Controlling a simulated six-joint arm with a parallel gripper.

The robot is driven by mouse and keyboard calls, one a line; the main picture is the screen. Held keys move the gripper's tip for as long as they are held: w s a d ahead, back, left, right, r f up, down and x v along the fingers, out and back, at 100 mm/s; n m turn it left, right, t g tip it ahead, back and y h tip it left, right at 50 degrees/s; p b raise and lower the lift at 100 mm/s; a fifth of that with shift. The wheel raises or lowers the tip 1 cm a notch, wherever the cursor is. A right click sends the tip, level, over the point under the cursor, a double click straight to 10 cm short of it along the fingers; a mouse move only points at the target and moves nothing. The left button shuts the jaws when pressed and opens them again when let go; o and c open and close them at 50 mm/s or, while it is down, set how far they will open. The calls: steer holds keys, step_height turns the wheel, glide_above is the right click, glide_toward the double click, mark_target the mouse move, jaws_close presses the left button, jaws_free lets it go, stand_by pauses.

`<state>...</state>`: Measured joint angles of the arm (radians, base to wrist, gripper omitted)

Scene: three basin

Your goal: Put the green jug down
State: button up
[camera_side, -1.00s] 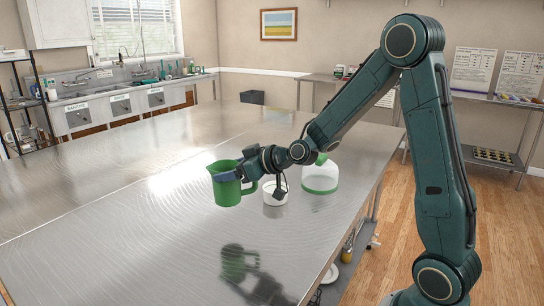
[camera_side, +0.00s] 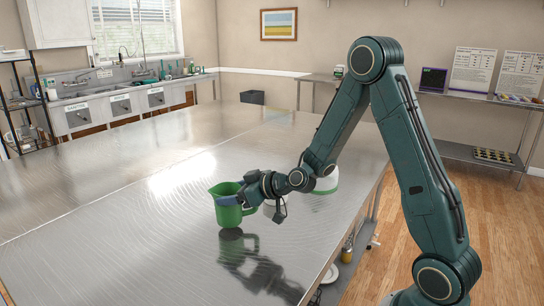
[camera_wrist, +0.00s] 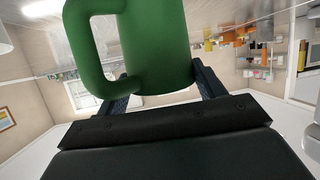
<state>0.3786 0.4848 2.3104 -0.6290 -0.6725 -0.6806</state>
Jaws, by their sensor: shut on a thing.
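The green jug (camera_side: 230,212) is upright over the near part of the steel table (camera_side: 140,230), with its spout to the left. Its base is at or just above the tabletop, close to its own reflection; I cannot tell if it touches. My gripper (camera_side: 237,200) is shut on the jug from the right. In the wrist view the jug (camera_wrist: 155,40) stands between my two fingers (camera_wrist: 163,88), with its handle to the left.
A white container with a green band (camera_side: 327,184) stands farther right, partly hidden by my arm. The table left of and in front of the jug is clear.

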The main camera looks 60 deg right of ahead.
steer(key=shift+f, duration=0.9)
steer(key=shift+f, duration=0.1)
steer(key=o, duration=1.1)
steer(key=shift+f, duration=0.1)
steer(key=shift+r, duration=0.2)
steer(key=v, duration=0.7)
steer(key=shift+s, duration=0.25)
